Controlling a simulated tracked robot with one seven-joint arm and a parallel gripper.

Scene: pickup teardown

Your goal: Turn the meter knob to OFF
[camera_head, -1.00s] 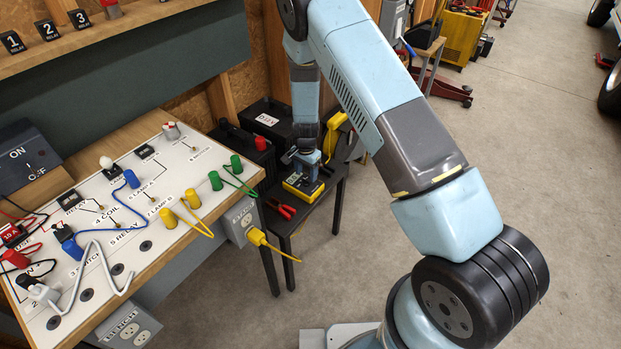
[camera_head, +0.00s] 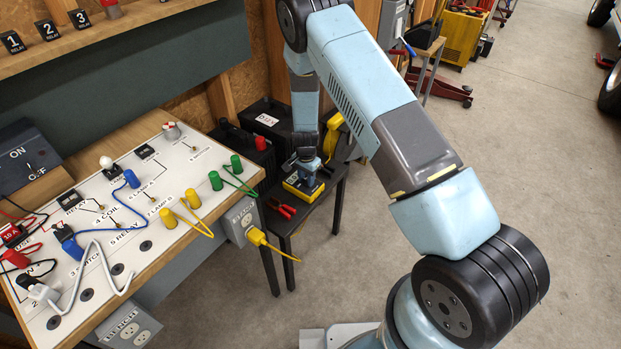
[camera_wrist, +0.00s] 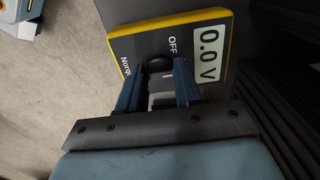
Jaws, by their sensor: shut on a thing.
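The yellow-rimmed meter (camera_head: 296,191) lies on a small dark table beside the bench. In the wrist view the meter (camera_wrist: 213,17) shows a lit display (camera_wrist: 209,42) reading 0.0 V and the word OFF on its dark face. Its round black knob (camera_wrist: 158,65) sits just below that word in the picture. My gripper (camera_wrist: 159,76) is over the meter face with its two blue fingers on either side of the knob, shut on it. The fingers cover part of the knob, and I cannot tell where its pointer is. In the head view my gripper (camera_head: 306,170) points down onto the meter.
Red-handled pliers (camera_head: 283,211) lie left of the meter on the small table (camera_head: 312,211). The training board (camera_head: 150,210) with cables is to the left. The floor to the right is open.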

